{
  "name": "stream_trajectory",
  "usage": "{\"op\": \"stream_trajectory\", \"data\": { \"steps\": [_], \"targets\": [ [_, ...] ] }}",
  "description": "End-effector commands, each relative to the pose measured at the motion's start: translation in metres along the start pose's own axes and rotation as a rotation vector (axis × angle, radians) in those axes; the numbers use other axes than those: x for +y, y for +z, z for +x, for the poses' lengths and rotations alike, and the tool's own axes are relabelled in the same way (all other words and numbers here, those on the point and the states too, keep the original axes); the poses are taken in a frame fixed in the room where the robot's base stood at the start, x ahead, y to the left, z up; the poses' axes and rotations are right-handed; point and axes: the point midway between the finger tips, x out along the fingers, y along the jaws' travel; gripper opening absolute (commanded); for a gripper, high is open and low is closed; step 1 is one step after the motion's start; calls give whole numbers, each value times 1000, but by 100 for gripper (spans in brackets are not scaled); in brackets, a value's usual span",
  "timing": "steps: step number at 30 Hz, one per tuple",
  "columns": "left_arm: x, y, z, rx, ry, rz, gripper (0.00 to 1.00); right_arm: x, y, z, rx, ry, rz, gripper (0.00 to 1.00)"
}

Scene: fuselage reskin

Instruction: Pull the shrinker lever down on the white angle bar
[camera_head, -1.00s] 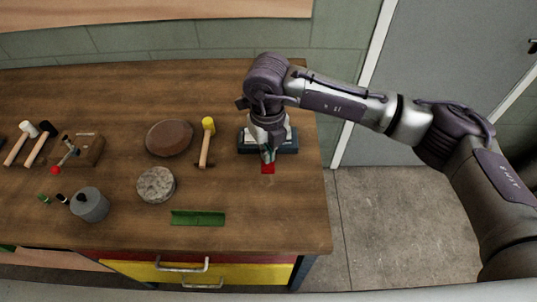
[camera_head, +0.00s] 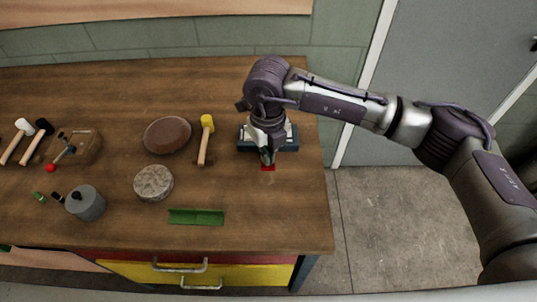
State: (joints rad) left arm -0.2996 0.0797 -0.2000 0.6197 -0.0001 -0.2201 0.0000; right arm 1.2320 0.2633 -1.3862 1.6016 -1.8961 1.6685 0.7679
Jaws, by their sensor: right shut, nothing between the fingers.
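A dark blue machine (camera_head: 289,146), which looks like the shrinker, stands near the right end of the workbench. Light, whitish parts (camera_head: 290,131) show on top of it; I cannot tell whether they are the white angle bar. A red piece (camera_head: 268,168), perhaps the lever's end, shows at its front edge, low over the bench. My right gripper (camera_head: 267,158) points down in front of the machine, shut and empty, just over the red piece. I cannot tell whether they touch. My arm hides the machine's middle. My left gripper is out of view.
A yellow-headed mallet (camera_head: 206,140), a brown round pad (camera_head: 167,135), a grey round block (camera_head: 153,183) and a green angle piece (camera_head: 196,217) lie left of the machine. Further left are a grey canister (camera_head: 86,204) and a wooden block (camera_head: 84,149) beside a red-knobbed lever.

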Motion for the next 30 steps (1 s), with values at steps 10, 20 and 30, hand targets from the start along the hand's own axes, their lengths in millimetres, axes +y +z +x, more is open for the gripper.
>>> {"op": "stream_trajectory", "data": {
  "steps": [10, 20, 30],
  "targets": [
    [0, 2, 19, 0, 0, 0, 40, 0, 0, 20, 0, -1, 1, 0],
    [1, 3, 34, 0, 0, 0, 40, -1, 0, 37, 0, -1, 1, 0],
    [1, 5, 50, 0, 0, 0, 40, -1, 0, 54, 1, -2, 2, 0]
  ]
}}
